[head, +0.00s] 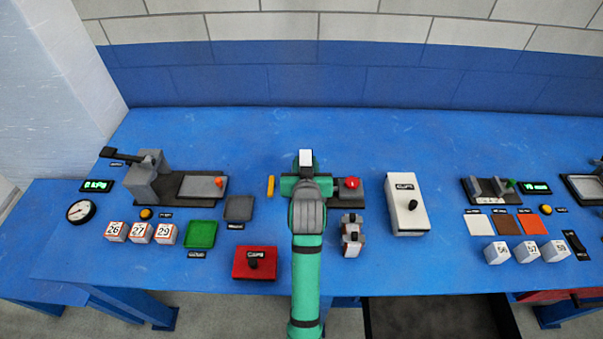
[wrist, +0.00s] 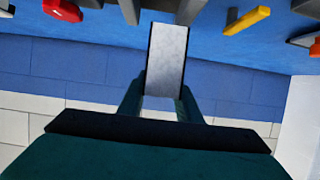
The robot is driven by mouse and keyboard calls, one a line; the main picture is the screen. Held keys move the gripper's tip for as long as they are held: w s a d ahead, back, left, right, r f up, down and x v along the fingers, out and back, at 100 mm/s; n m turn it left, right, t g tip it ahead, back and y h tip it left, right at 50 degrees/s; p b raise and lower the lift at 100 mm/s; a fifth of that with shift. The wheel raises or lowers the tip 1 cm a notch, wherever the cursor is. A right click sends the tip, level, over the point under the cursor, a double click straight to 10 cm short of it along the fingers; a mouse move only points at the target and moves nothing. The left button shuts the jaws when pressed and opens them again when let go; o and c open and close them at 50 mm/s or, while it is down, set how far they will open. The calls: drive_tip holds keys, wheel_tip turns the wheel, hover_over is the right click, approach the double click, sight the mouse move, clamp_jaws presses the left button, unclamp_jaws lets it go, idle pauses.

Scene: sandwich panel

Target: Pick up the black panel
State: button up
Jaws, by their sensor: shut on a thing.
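My gripper (head: 305,171) is over the middle of the bench, with its green arm running to the front edge. In the wrist view my gripper (wrist: 165,99) is shut on a pale grey, speckled piece with thin dark side edges (wrist: 167,55). The same piece shows small and whitish in the head view (head: 306,156). I cannot tell whether it is the black panel. A flat dark grey square (head: 238,208) lies on the bench, left of my gripper. My gripper hides part of the station beneath it.
A station with a red button (head: 351,183) is right beside my gripper. A white box with a black knob (head: 407,205) stands further right. A green square (head: 201,235) and a red box (head: 255,262) lie front left. The bench's back strip (head: 230,125) is clear.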

sight(307, 161)
wheel_tip(307, 161, up, 21)
drive_tip(key=shift+w+d, duration=0.15)
drive_tip(key=shift+d, duration=0.1)
